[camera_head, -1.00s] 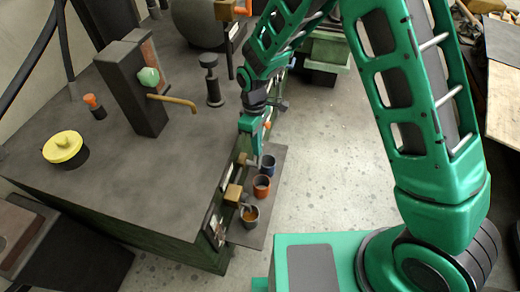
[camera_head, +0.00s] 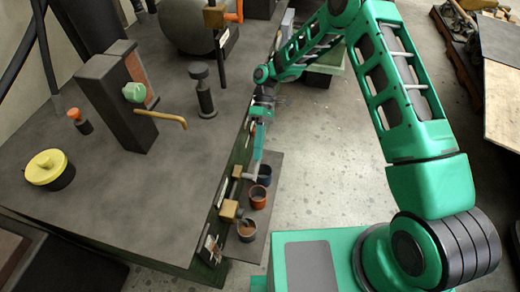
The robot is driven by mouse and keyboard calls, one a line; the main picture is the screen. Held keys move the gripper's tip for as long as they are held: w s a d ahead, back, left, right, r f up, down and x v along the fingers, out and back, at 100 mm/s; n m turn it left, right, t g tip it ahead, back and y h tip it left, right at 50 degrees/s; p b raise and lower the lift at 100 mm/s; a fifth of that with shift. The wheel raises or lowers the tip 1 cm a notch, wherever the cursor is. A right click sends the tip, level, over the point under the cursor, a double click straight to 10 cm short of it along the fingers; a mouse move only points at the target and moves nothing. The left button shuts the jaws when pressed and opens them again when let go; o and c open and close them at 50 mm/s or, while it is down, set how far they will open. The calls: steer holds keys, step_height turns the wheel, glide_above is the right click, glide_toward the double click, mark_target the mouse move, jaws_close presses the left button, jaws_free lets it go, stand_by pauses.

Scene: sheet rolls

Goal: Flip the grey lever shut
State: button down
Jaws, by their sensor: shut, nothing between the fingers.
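My gripper (camera_head: 257,157) hangs at the right side of the dark workbench machine, pointing down. Its narrow fingers are shut and empty. They are close to a small brass valve block (camera_head: 237,172) on the machine's side, above the cups. I cannot tell whether they touch anything. A second brass block (camera_head: 229,210) sits nearer to me, with a short dark grey piece (camera_head: 242,217) sticking out over the nearest cup. That piece may be the grey lever, but it is too small for me to be sure or to read its position.
The machine top (camera_head: 165,205) carries a yellow-lidded pot (camera_head: 46,166), a brass spout (camera_head: 165,116) and a dark post (camera_head: 204,95).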

steer(key=shift+w+f, duration=0.25)
steer(key=shift+f, duration=0.25)
steer(key=shift+w+f, duration=0.2)
steer(key=shift+f, duration=0.3)
steer(key=shift+w+d+f, duration=0.1)
steer(key=shift+f, duration=0.3)
steer(key=shift+d+f, duration=0.1)
steer(key=shift+w, duration=0.1)
steer(key=v, duration=1.1)
steer(key=shift+r, duration=0.25)
